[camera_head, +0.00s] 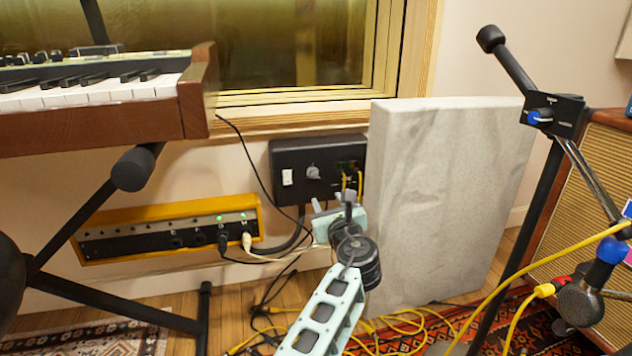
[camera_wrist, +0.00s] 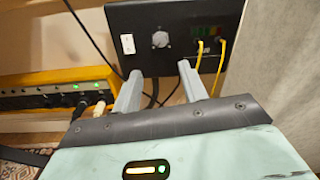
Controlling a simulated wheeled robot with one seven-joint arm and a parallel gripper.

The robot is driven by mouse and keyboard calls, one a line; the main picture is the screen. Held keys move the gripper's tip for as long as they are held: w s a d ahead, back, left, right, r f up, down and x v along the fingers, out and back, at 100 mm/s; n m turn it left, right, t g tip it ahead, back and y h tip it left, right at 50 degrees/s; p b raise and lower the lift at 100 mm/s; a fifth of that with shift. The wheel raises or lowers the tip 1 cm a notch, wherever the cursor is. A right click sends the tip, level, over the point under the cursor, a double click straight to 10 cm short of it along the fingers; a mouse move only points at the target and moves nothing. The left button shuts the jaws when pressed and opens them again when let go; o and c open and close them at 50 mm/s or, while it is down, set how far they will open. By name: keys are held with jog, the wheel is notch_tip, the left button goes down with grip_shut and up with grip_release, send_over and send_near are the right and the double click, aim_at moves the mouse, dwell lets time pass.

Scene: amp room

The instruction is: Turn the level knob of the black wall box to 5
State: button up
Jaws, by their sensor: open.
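The black wall box (camera_head: 290,158) is fixed to the wall under the window. Its grey round level knob (camera_head: 313,172) is in the middle of its face, right of a white switch (camera_head: 287,177). In the wrist view the knob (camera_wrist: 160,39) shows near the top, ahead of and between my fingers; the number it points at is too small to read. My gripper (camera_head: 332,203) is in front of and a little below the box. In the wrist view my gripper (camera_wrist: 158,80) is open and empty, its two grey fingers apart and short of the knob.
Yellow cables (camera_wrist: 221,65) plug into the box's right side. A grey panel (camera_head: 430,190) stands close to its right. An orange-framed patch box (camera_head: 165,228) with plugged cables is at lower left. A keyboard (camera_head: 100,100) on a stand is at left, a microphone stand (camera_head: 520,200) at right.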

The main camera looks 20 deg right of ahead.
aim_at(314, 174)
jog(key=w, duration=0.4)
jog(key=w+b, duration=0.1)
jog(key=w, duration=0.4)
jog(key=w+b, duration=0.1)
jog(key=w, duration=0.4)
jog(key=shift+d, duration=0.3)
grip_shut()
